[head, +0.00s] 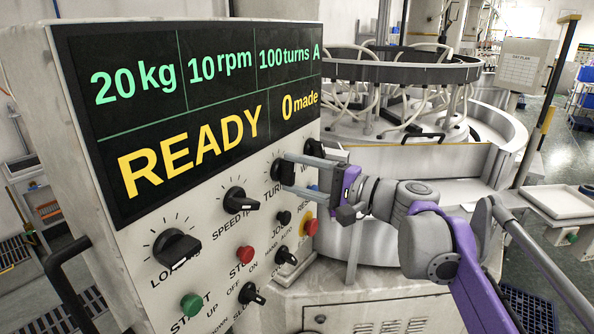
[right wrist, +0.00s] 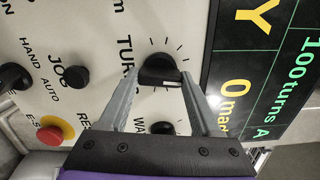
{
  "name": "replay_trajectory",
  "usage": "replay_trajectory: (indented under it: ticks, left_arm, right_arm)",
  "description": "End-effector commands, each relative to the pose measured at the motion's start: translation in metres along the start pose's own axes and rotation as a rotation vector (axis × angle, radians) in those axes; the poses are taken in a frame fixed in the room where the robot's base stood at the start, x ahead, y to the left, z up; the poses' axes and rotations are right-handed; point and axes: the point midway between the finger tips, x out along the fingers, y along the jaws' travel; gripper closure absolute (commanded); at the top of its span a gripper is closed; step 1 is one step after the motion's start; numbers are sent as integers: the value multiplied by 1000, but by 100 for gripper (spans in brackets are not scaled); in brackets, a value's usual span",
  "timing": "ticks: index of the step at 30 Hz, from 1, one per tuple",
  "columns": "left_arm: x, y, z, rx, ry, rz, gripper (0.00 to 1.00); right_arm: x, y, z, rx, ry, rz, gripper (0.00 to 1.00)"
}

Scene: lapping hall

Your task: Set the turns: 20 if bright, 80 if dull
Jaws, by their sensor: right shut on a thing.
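The TURNS knob (head: 280,173) is a black dial on the sloping white control panel (head: 145,285). My right gripper (head: 290,174) is shut on this knob, one finger on each side. In the right wrist view the knob (right wrist: 160,70) sits between the two grey fingertips, with tick marks around it. The display (head: 195,110) reads 20 kg, 10 rpm, 100 turns A, READY and 0 made. I cannot make out any part whose surface is clearly bright or dull. My left gripper is not in view.
The LOAD knob (head: 176,249) and SPEED knob (head: 240,199) are to the left. A green START button (head: 191,305), a red STOP button (head: 245,255) and a red emergency stop (head: 310,227) sit lower. A round lapping machine (head: 400,70) stands behind. A white tray (head: 560,198) is at right.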

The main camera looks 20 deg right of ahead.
Motion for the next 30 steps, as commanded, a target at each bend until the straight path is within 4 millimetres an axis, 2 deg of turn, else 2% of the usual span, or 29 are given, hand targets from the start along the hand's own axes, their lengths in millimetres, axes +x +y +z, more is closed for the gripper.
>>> replay_trajectory:
  ticks: [6,15,30]
  left_arm:
    - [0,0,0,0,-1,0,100]
    - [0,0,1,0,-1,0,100]
    - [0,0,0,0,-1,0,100]
  right_arm:
    - [0,0,0,-173,1,-2,91]
    - [0,0,0,-334,1,-1,91]
    - [0,0,0,-396,1,-1,91]
